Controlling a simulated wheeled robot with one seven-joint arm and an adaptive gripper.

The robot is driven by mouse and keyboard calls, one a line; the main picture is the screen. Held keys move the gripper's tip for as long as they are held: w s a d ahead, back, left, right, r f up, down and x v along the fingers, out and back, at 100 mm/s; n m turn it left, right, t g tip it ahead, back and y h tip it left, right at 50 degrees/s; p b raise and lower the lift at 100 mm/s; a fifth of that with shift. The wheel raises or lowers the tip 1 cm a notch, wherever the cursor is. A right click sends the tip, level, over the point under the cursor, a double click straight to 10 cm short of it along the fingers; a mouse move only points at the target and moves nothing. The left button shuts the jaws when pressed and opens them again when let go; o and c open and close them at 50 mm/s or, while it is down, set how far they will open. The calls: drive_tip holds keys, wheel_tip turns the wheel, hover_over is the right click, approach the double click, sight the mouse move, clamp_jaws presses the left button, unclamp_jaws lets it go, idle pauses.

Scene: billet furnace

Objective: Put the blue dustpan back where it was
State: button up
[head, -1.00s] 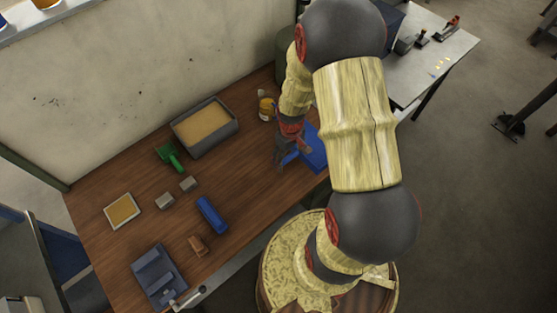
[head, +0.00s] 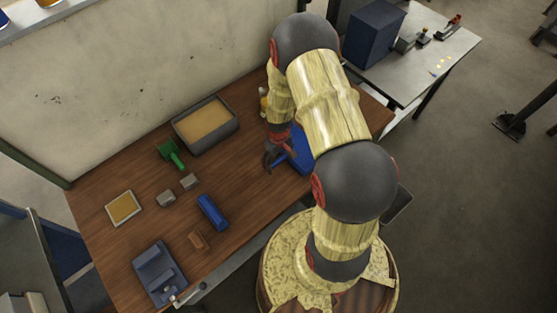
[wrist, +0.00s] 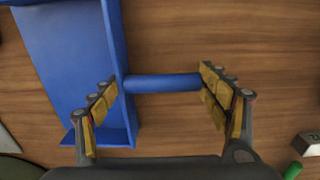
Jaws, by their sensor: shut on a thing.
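The blue dustpan (head: 303,152) is over the right part of the wooden table, partly hidden behind my arm in the head view. In the wrist view its wide pan (wrist: 75,50) fills the upper left, and its round handle (wrist: 163,83) runs sideways. My gripper (head: 271,158) is at the handle side of the dustpan. In the wrist view my gripper (wrist: 162,97) is shut on the handle lengthwise, one finger by the pan's wall and the other at the handle's free end. I cannot tell whether the dustpan touches the table.
A sand-filled grey bin (head: 207,125), a green scoop-like tool (head: 171,153), small grey blocks (head: 166,197) and a blue cylinder-like object (head: 212,212) are left on the wooden table (head: 118,182). A yellow container (head: 263,102) stands behind my gripper. A blue box (head: 373,35) is on the metal table.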

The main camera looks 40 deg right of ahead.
drive_tip(key=shift+f, duration=0.15)
drive_tip(key=o, duration=1.3)
drive_tip(key=shift+o, duration=0.6)
